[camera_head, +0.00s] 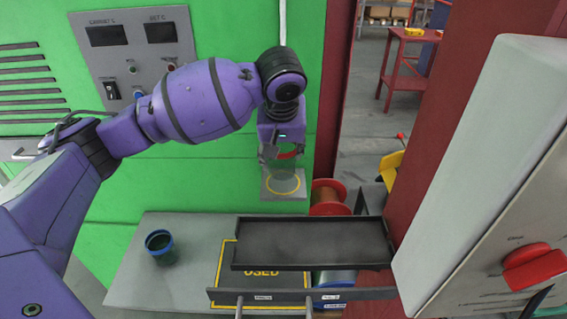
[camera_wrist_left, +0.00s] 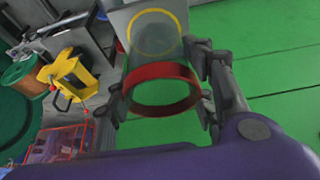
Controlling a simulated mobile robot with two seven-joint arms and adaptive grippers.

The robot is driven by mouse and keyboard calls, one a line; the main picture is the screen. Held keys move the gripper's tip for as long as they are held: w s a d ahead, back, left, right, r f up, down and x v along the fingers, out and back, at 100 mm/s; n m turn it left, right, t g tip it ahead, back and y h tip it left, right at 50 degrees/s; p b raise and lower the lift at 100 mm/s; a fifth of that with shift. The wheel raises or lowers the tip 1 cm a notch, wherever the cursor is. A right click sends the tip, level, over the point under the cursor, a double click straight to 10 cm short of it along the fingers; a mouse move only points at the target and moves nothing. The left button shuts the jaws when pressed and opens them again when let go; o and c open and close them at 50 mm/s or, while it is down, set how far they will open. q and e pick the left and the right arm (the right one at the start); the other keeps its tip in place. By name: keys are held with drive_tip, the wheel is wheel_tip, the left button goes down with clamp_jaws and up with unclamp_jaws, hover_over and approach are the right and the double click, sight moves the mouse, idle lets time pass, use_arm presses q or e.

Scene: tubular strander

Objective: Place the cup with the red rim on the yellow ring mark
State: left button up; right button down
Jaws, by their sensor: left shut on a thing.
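The cup with the red rim (camera_head: 289,155) is clear-walled and sits between the fingers of my left gripper (camera_head: 282,152), which is shut on it. In the left wrist view the red rim (camera_wrist_left: 160,70) faces the camera, with a finger on each side. The yellow ring mark (camera_head: 283,192) is on a small grey ledge on the green cabinet, just below the cup. In the left wrist view the ring mark (camera_wrist_left: 157,12) shows beyond the cup, partly through its clear wall. I cannot tell whether the cup touches the ledge. My right gripper is not in view.
A dark blue-rimmed cup (camera_head: 161,247) stands on the grey table (camera_head: 190,285) below. A black tray (camera_head: 312,222) and a yellow-bordered "USED" area (camera_head: 222,262) are beside it. A red post (camera_head: 420,130) and a grey box with a red knob (camera_head: 490,150) stand right.

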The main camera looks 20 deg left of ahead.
sight(283, 164)
use_arm(q)
drive_tip(key=shift+w+a+f, duration=0.1)
drive_tip(key=shift+w+f, duration=0.6)
drive_tip(key=shift+f, duration=0.1)
drive_tip(key=shift+w+f, duration=0.15)
drive_tip(key=shift+f, duration=0.75)
drive_tip(key=shift+w+f, duration=0.1)
drive_tip(key=shift+f, duration=0.8)
drive_tip(key=o, duration=1.1)
drive_tip(key=shift+f, duration=0.15)
drive_tip(key=v, duration=1.2)
drive_tip(key=shift+s, duration=0.1)
